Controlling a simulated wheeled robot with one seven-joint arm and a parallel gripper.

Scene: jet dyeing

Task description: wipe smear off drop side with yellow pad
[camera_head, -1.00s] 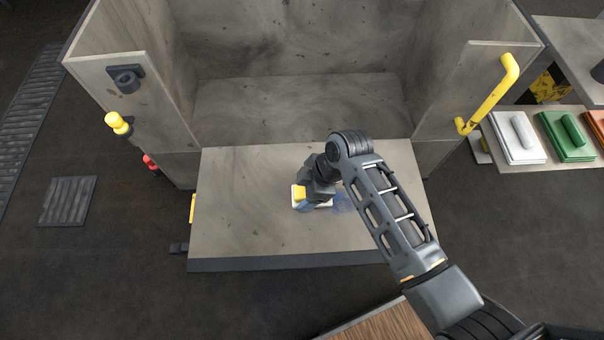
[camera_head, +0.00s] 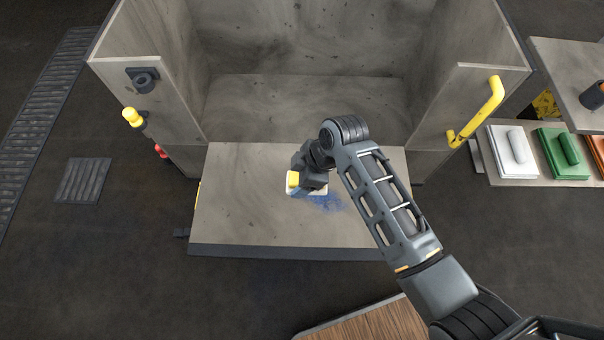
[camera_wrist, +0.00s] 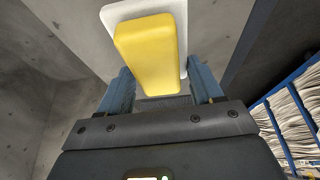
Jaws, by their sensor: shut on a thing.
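My gripper (camera_wrist: 160,95) is shut on the yellow pad (camera_wrist: 148,48), which has a white base plate (camera_wrist: 188,12). In the head view the yellow pad (camera_head: 293,180) shows at the gripper's end, over the drop side (camera_head: 240,215), a flat grey panel folded down in front of the bin. A blue smear (camera_head: 325,201) lies on the panel just right of and below the pad. The gripper and arm hide part of the panel around it. Whether the pad's underside touches the panel cannot be told.
A shelf at the right holds a white pad (camera_head: 514,150), a green pad (camera_head: 558,152) and an orange one (camera_head: 597,148). The panel's left part is bare.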

